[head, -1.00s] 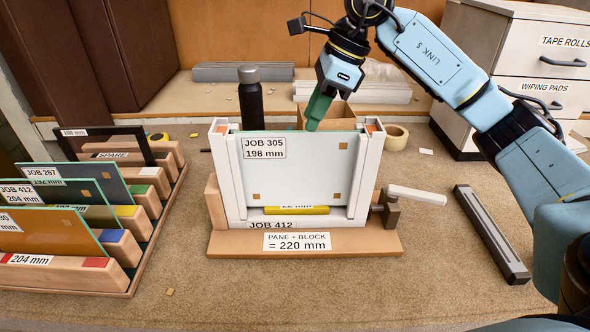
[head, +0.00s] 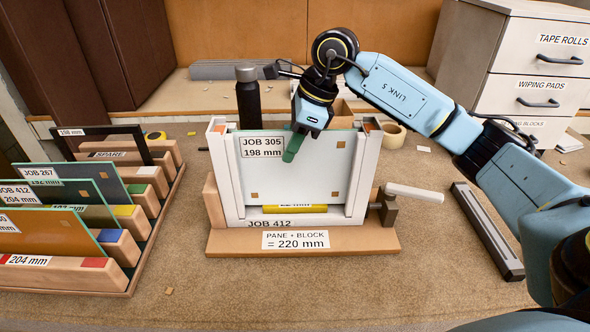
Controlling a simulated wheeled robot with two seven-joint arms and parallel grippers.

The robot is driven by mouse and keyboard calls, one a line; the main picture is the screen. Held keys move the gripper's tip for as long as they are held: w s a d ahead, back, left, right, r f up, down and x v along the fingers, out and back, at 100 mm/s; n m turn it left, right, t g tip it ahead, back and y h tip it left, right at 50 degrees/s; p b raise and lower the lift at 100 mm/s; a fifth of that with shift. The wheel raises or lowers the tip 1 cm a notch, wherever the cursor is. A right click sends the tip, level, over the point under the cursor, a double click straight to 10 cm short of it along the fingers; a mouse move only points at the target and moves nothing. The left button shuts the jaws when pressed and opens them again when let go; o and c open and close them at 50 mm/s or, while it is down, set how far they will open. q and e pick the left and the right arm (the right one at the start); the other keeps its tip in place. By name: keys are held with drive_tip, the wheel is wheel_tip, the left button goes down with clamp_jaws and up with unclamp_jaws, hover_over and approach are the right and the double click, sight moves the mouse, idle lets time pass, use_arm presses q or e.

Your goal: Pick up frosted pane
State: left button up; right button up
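A pale, frosted-looking pane (head: 300,180) labelled JOB 305, 198 mm stands upright in the white frame (head: 365,175) of the press. A yellow block (head: 295,209) lies below it at the frame's bottom, its label partly covered. My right gripper (head: 292,147) is at the pane's top edge, left of its middle. One green finger hangs down in front of the pane's face. The other finger is not visible, so I cannot tell whether the gripper is open or shut, or touching the pane. My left gripper is not in view.
A wooden rack (head: 150,235) at the left holds several panes and blocks. A black bottle (head: 249,100) and a tape roll (head: 394,136) stand behind the press. A grey bar (head: 488,230) lies right of the press's handle (head: 415,193).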

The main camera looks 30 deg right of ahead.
drive_tip(key=shift+f, duration=0.25)
drive_tip(key=shift+c, duration=0.3)
clamp_jaws()
drive_tip(key=shift+r, duration=0.1)
idle(1.4)
